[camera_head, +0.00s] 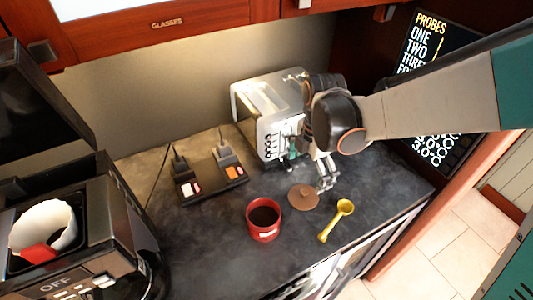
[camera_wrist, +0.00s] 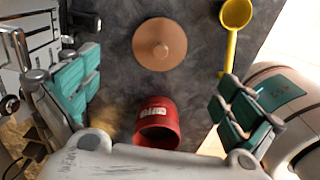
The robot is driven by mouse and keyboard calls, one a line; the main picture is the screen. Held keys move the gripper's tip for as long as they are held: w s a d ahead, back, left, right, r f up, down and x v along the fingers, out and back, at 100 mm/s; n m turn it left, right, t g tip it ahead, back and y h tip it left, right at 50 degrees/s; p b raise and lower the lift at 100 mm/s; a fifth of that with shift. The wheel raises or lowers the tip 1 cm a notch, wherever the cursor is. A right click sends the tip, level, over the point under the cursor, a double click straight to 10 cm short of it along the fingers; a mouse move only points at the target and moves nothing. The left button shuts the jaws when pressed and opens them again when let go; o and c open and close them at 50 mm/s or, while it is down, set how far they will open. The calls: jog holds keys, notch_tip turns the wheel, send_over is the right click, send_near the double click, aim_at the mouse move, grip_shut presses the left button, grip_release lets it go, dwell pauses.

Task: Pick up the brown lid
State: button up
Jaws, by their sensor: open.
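The brown lid (camera_head: 303,197) is a round disc with a small knob. It lies flat on the dark counter, right of the red mug and left of the yellow scoop. In the wrist view the lid (camera_wrist: 160,44) lies ahead, between and beyond my fingers. My gripper (camera_head: 325,180) hangs above the counter beside the lid, in front of the toaster. The knob is unobstructed.
The red mug (camera_head: 263,220) with dark contents stands close to the lid. The yellow scoop (camera_head: 337,220) lies near the counter's front edge. A silver toaster (camera_head: 268,115) stands behind. Plugged power outlets (camera_head: 210,180) are at the left, and a coffee machine (camera_head: 70,235) is at far left.

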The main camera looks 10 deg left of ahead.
send_over(305, 192)
jog(key=f, duration=0.3)
jog(key=f+b, duration=0.1)
jog(key=shift+w+a+f, duration=0.2)
jog(key=shift+w, duration=0.1)
jog(key=shift+s+d+f+b, duration=0.1)
jog(key=shift+f+b, duration=0.9)
jog(key=shift+f, duration=1.9)
jog(key=shift+s+r, duration=0.1)
jog(key=shift+s, duration=0.1)
jog(key=c, duration=1.7)
jog(key=shift+o, duration=0.2)
